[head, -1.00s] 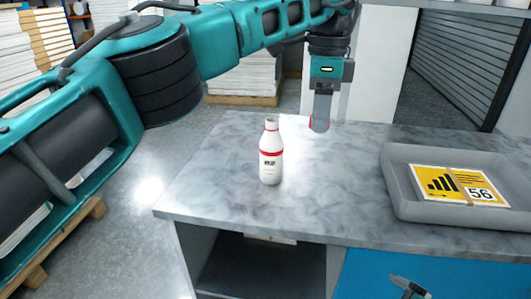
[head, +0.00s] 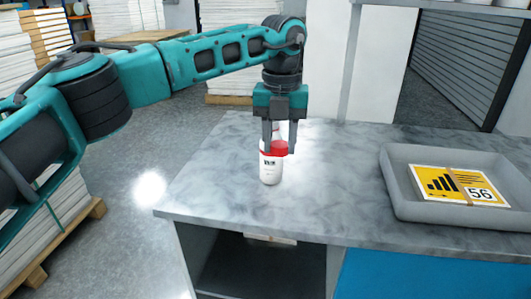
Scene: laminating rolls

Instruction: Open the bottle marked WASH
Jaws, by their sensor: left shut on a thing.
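The print is too small to read. My left gripper (head: 280,147) points down in front of the bottle and hides part of its neck and shoulder. It is shut on a red cap (head: 279,148), which shows between its fingertips. The bottle's white neck shows behind the fingers, above the cap. I cannot tell whether the cap touches the bottle. My right gripper is not in view.
A grey tray (head: 398,190) on the right of the table holds a yellow and white card (head: 460,185) marked 56. The table between bottle and tray is clear. Stacks of paper on pallets stand on the floor at the left and back.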

